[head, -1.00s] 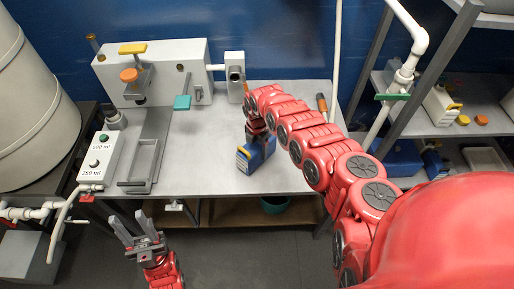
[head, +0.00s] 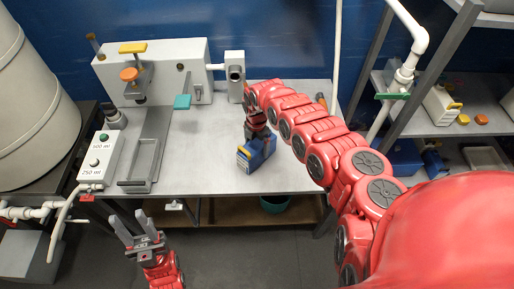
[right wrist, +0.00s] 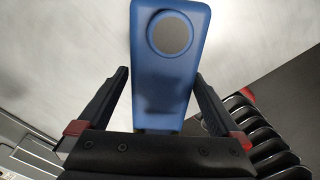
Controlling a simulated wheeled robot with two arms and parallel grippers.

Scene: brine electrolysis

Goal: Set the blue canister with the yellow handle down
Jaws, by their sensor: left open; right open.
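The blue canister (head: 262,157) stands on the grey bench top near its front edge, with a small yellow part on its left side, likely the handle. My right gripper (head: 258,138) is just above it and hides its top. In the right wrist view the canister (right wrist: 172,75) shows a round dark cap and lies between the fingers. The right gripper (right wrist: 160,82) is open, with a visible gap between each finger and the canister. My left gripper (head: 135,232) is open and empty, low in front of the bench.
The bench (head: 215,160) is clear left of the canister. A grey press-like apparatus (head: 170,65) with a tray (head: 143,160) and a button box (head: 100,158) fill its left side. A white pipe (head: 385,110) and shelving (head: 480,90) stand to the right.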

